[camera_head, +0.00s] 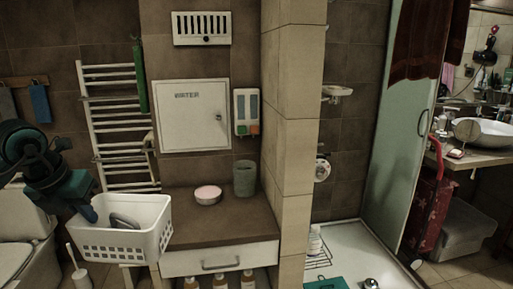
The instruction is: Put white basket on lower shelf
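The white basket (125,243), with slotted walls, stands upright and level at the lower left, left of the counter. A grey rounded item (123,222) shows inside it. My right gripper is not in view.
The brown counter (225,229) holds a pink-topped round tin (208,195) and a grey-green cup (244,178). Below it is a white drawer (220,259) with a handle. A tiled wall (295,150) bounds the counter's right. A toilet (22,235) and brush (80,276) stand left.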

